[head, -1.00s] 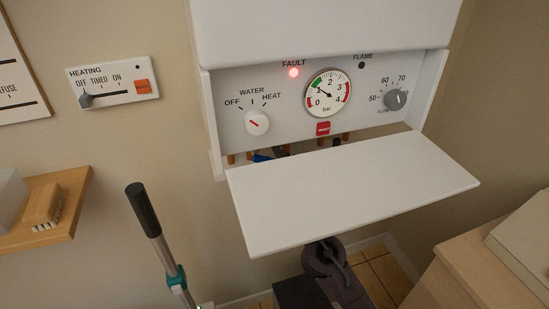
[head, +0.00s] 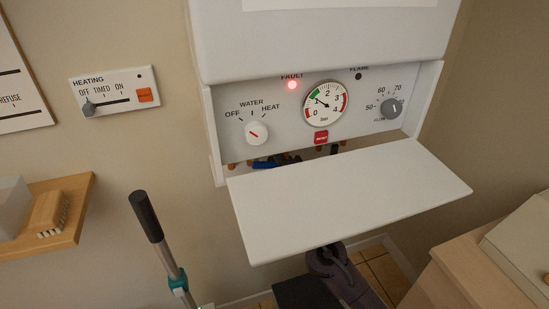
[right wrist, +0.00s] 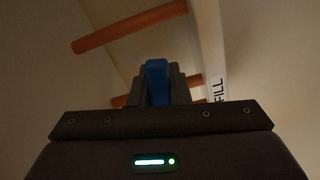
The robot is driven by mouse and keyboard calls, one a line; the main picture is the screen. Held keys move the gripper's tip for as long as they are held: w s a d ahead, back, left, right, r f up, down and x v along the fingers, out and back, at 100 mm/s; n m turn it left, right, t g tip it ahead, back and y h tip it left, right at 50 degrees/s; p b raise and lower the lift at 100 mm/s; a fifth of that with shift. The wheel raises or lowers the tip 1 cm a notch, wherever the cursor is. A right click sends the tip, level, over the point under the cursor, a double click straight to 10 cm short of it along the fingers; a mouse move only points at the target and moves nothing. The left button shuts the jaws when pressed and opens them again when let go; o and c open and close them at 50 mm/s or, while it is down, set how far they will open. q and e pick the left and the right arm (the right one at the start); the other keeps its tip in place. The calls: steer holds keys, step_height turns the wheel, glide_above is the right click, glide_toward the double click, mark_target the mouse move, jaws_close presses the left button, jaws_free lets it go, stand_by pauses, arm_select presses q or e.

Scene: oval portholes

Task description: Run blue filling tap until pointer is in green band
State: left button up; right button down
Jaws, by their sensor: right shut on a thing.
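The blue filling tap (right wrist: 158,70) stands between the fingers of my right gripper (right wrist: 158,88) in the right wrist view, and the gripper is shut on it. In the head view a bit of the blue tap (head: 266,163) shows under the boiler panel, above the white flap. The flap hides most of my right gripper there. The round pressure gauge (head: 325,104) has its pointer to the upper left, near the 1 and the lower end of the green band; the exact reading is too small to tell. My left gripper is not in view.
The open white flap (head: 350,200) juts out below the panel. A red fault lamp (head: 292,85) is lit. Copper pipes (right wrist: 130,28) run near the tap. A pole with a black handle (head: 147,217) stands at left; a wooden cabinet (head: 480,265) is at right.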

steer(key=shift+d+r+n+p, duration=0.1)
steer(key=shift+r+n+p, duration=0.3)
steer(key=shift+n, duration=0.3)
steer(key=shift+r+n+p, duration=0.3)
steer(key=shift+n+p, duration=0.05)
steer(key=shift+n, duration=0.35)
steer(key=c, duration=1.4)
jaws_free()
steer(key=shift+o, duration=0.2)
steer(key=b+v, duration=0.2)
steer(key=v, duration=0.5)
steer(key=shift+s, duration=0.35)
steer(key=shift+d, duration=0.1)
